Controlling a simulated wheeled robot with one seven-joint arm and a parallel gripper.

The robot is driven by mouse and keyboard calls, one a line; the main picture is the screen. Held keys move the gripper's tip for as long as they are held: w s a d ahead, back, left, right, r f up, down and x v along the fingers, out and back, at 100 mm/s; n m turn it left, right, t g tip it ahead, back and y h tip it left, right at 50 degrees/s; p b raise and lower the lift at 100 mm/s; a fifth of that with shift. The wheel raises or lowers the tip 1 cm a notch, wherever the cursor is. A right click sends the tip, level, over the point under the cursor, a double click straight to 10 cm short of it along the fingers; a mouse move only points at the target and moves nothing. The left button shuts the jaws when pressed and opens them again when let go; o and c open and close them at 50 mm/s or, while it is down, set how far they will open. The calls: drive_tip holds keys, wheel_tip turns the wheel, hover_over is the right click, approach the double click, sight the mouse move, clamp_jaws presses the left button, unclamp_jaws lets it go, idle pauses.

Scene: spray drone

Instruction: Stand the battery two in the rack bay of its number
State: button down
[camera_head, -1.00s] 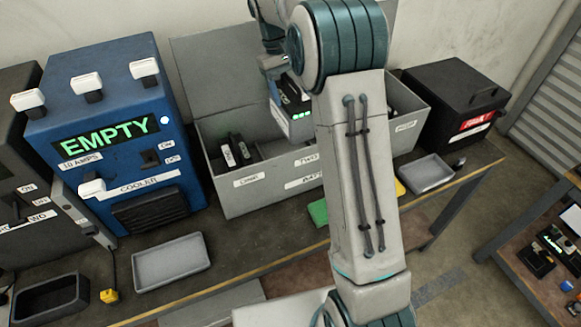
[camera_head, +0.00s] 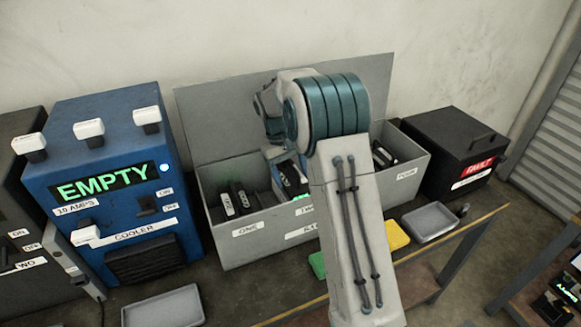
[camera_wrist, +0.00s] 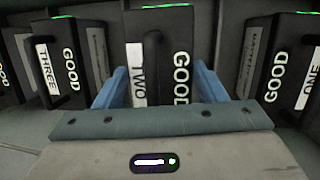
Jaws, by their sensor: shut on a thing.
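Battery two (camera_wrist: 182,72) is dark, with a white TWO label, GOOD lettering and a handle. The blue fingers of my gripper (camera_wrist: 160,88) are shut on it, one on each side. In the head view battery two (camera_head: 293,180) is down inside the grey open-lidded rack (camera_head: 250,250), behind the bay label TWO, partly hidden by my arm and the front wall. It looks upright between battery three (camera_wrist: 58,65) and battery one (camera_wrist: 275,65) in the wrist view. I cannot tell whether its base touches the bay floor.
The blue cooler (camera_head: 110,190) stands left of the rack and a black box with a red FAULT label (camera_head: 455,150) right of it. A grey tray (camera_head: 165,308), a yellow pad (camera_head: 396,235) and another grey tray (camera_head: 430,221) lie in front on the bench.

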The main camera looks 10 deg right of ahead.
sight(290, 177)
drive_tip(key=shift+w+f, duration=0.1)
drive_tip(key=shift+f, duration=1.45)
drive_tip(key=shift+c, duration=1.4)
unclamp_jaws()
drive_tip(key=shift+f, duration=0.1)
drive_tip(key=v, duration=1.1)
drive_tip(key=s+d+r+t, duration=0.1)
drive_tip(key=s+r, duration=0.2)
drive_tip(key=s, duration=0.3)
drive_tip(key=s+r+m+t+y, duration=0.1)
drive_tip(key=s+r, duration=0.1)
drive_tip(key=s, duration=0.3)
drive_tip(key=s+d+r+t, duration=0.1)
drive_tip(key=s+r, duration=0.2)
drive_tip(key=s, duration=0.3)
drive_tip(key=s+f+m+t, duration=0.1)
drive_tip(key=s+f, duration=0.1)
drive_tip(key=s, duration=0.6)
drive_tip(key=s+f+t+y, duration=0.1)
drive_tip(key=s+f, duration=0.2)
drive_tip(key=s, duration=0.4)
drive_tip(key=shift+s+f+m, duration=0.2)
drive_tip(key=shift+s+m, duration=0.2)
